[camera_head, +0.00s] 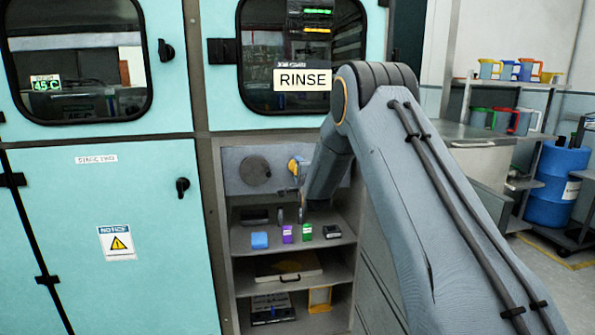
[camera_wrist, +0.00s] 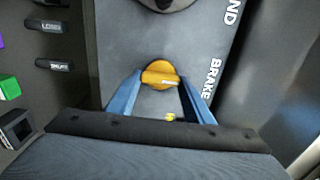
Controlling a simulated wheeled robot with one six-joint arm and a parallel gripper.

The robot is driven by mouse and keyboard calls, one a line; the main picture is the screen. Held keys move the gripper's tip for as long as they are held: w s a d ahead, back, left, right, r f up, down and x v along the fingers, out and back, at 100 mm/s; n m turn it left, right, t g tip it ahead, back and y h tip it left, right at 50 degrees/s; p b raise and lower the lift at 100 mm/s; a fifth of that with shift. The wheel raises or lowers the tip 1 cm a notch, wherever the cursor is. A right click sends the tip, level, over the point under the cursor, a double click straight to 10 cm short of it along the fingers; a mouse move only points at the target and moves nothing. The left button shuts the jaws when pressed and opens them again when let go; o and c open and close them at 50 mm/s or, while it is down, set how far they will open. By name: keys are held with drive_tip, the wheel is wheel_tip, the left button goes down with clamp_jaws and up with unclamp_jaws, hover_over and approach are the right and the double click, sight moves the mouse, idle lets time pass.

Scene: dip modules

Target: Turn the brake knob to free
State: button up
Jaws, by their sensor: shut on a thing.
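The brake knob (camera_wrist: 160,74) is a round orange-yellow knob on a grey panel beside the word BRAKE in the wrist view. It also shows in the head view (camera_head: 294,166) on the panel under the RINSE window, partly hidden by my arm. My gripper (camera_wrist: 160,82) has its two blue fingers on either side of the knob, shut on it. In the head view my gripper (camera_head: 300,175) is mostly hidden behind my arm.
A dark round dial (camera_head: 255,170) sits left of the knob. Below, a shelf holds blue (camera_head: 260,240), purple (camera_head: 288,233) and green (camera_head: 307,231) blocks and a black box (camera_head: 332,231). Teal cabinet doors (camera_head: 110,240) stand at the left; a blue drum (camera_head: 555,185) stands far right.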

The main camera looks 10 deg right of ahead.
drive_tip(key=o, duration=1)
drive_tip(key=shift+o, duration=0.2)
drive_tip(key=shift+s, duration=0.1)
drive_tip(key=s, duration=0.7)
drive_tip(key=shift+s, duration=0.3)
drive_tip(key=shift+s, duration=0.1)
drive_tip(key=s+f+n+g+p, duration=0.1)
drive_tip(key=s+n+g+p, duration=0.3)
drive_tip(key=s, duration=2.3)
drive_tip(key=s+f+n+g+p, duration=0.2)
drive_tip(key=s+n+g+p, duration=0.2)
drive_tip(key=s+n+g, duration=1)
drive_tip(key=s, duration=1.3)
drive_tip(key=shift+s+a, duration=0.15)
drive_tip(key=shift+a, duration=0.2)
